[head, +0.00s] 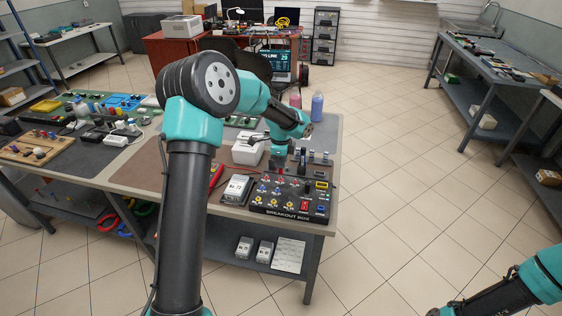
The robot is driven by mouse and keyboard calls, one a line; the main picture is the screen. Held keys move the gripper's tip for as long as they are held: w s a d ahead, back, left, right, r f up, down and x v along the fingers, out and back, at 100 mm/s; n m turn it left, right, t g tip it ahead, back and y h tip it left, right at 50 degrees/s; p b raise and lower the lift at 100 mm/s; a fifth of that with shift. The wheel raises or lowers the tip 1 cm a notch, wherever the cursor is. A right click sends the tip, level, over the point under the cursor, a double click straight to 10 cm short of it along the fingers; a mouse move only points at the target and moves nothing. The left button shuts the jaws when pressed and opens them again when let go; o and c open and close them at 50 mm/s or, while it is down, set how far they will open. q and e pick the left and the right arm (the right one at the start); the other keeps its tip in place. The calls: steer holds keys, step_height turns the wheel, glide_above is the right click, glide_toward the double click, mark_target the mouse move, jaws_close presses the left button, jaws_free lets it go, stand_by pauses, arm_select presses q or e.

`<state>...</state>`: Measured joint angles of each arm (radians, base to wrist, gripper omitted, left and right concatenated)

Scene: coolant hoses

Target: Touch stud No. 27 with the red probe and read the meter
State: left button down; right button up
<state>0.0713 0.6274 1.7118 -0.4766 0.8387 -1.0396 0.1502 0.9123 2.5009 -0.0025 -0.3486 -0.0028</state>
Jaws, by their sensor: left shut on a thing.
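The black breakout box (291,194) sits near the table's front right corner, with rows of coloured studs on top. The stud numbers are too small to read. My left gripper (279,165) is over the back left part of the box, pointing down. It is shut on a thin thing, probably the red probe, which is mostly hidden by the fingers. I cannot tell whether its tip touches a stud. A pale boxy device (237,188), possibly the meter, lies left of the box; its reading is not legible. My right gripper (434,312) is at the bottom right edge, its jaws unclear.
A red-handled tool (216,176) lies left of the pale device. A white box (248,150) stands behind it. Bottles (317,105) stand at the table's back right. Pale boxes (244,247) sit on the lower shelf. Floor to the right is clear.

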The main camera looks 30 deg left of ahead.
arm_select(q)
steer(key=shift+r, duration=3.45)
